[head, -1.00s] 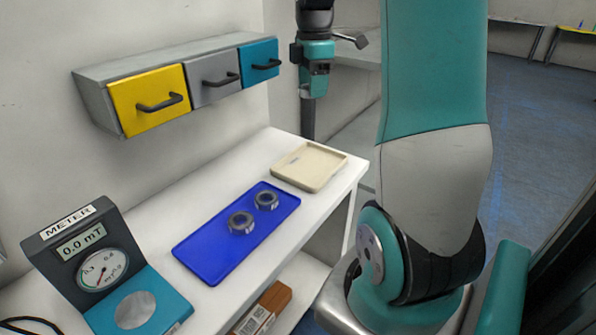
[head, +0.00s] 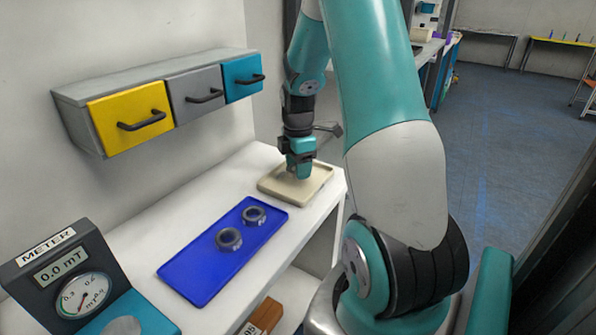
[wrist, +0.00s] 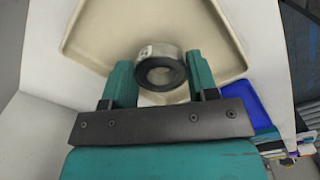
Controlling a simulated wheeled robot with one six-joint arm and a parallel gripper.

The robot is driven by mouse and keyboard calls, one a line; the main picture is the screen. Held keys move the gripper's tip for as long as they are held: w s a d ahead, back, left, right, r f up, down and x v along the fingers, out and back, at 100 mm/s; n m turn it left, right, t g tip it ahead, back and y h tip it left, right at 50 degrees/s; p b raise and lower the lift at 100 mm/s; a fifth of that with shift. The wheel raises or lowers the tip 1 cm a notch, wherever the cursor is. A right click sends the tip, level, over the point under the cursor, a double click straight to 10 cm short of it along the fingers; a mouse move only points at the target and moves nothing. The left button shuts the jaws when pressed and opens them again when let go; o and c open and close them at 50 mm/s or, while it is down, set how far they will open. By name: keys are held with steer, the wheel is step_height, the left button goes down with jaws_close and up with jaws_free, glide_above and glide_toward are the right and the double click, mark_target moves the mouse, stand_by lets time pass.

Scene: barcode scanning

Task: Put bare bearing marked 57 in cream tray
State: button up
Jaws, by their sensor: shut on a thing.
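The cream tray (head: 309,188) lies on the white bench at the far end, and it fills much of the wrist view (wrist: 100,30). My gripper (head: 301,175) is down over this tray. In the wrist view my gripper (wrist: 160,80) is shut on a grey metal bearing (wrist: 146,51) with a dark inner ring, held between its teal fingers. The bearing is over the tray; I cannot tell whether it touches the floor of it. Its marking is too small to read. In the head view the fingers hide the held bearing.
A blue tray (head: 190,272) with two grey bearings (head: 229,238) (head: 254,215) lies nearer on the bench. A meter (head: 75,285) stands at the front left. Yellow, grey and blue drawers (head: 140,117) hang on the wall above. A brown box (head: 266,315) sits on the lower shelf.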

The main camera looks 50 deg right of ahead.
steer(key=shift+f, duration=0.9)
steer(key=shift+f, duration=0.15)
steer(key=o, duration=1.1)
steer(key=shift+c, duration=0.2)
